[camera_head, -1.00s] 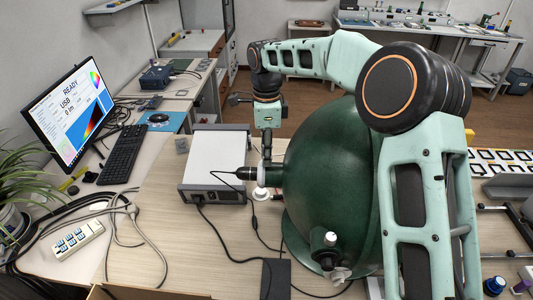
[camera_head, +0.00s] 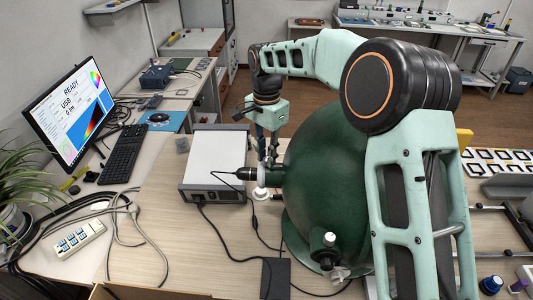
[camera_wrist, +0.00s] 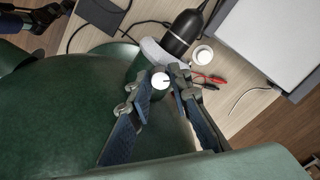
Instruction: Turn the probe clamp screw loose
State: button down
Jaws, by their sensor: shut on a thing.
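The large dark green sphere (camera_head: 333,165) stands on the bench. The black probe (camera_head: 240,174) enters a port on its left side, and the probe also shows in the wrist view (camera_wrist: 184,31). A pale collar (camera_wrist: 153,50) lies at the probe's end. My gripper (camera_wrist: 162,82) has its fingers on either side of a small white round piece, the clamp screw head (camera_wrist: 160,81), and is shut on it. In the head view my gripper (camera_head: 268,153) points down just above the port. The screw is hidden there.
A white-topped instrument box (camera_head: 216,158) stands left of the probe. Black cables run over the bench. A monitor (camera_head: 73,112) and keyboard (camera_head: 122,153) are at the left. Red and black leads (camera_wrist: 208,78) lie beside my fingers.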

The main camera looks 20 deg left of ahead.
jog(key=shift+n, duration=1)
jog(key=c, duration=1.8)
grip_release()
jog(key=shift+o, duration=0.2)
jog(key=shift+r, duration=0.1)
notch_tip(320, 180, up, 12)
